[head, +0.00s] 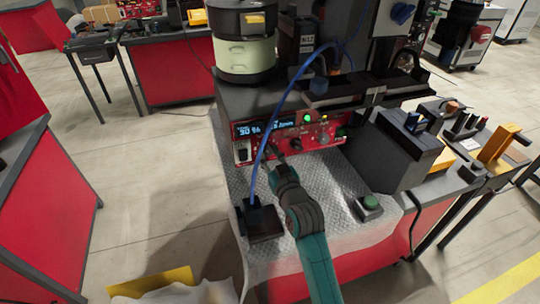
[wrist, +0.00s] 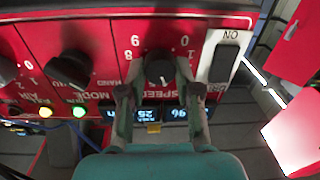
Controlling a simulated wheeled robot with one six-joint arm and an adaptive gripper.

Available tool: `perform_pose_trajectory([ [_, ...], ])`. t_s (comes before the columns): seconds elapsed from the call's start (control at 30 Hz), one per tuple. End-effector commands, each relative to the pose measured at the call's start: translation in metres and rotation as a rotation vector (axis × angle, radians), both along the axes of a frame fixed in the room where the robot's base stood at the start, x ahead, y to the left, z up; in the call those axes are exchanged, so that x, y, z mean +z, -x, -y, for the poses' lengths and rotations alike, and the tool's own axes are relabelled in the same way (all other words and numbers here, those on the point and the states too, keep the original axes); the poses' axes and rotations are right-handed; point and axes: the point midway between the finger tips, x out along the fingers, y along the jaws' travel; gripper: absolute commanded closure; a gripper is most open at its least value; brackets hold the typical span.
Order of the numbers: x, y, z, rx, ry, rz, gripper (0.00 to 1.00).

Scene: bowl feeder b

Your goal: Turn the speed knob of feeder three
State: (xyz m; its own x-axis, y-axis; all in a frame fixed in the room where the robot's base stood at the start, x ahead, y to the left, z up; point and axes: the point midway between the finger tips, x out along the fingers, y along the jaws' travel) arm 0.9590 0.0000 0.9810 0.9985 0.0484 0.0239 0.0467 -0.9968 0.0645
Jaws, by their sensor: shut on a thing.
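The black speed knob (wrist: 160,68) sits on the red control panel (wrist: 118,22), with SPEED printed beside it upside down in the wrist view. My gripper (wrist: 160,88) has one finger on each side of this knob and is shut on it. In the head view my gripper (head: 271,152) reaches the left part of the panel (head: 312,138) of the feeder, below its lit display (head: 262,128). The knob itself is hidden there by my gripper. I cannot read a feeder number in either view.
A MODE knob (wrist: 70,67) and a black ON switch (wrist: 224,62) flank the speed knob. A blue cable (head: 262,155) runs down past my gripper to a black box (head: 263,223). A green button box (head: 369,206) stands on the white mat at the right.

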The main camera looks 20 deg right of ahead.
Motion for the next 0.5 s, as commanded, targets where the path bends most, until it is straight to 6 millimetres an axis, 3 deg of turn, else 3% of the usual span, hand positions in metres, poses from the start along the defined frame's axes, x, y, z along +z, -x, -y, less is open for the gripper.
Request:
perform_pose_trajectory([
  [0.5, 0.0, 0.0, 0.0001, 0.0, -0.066, 0.0, 1.0],
])
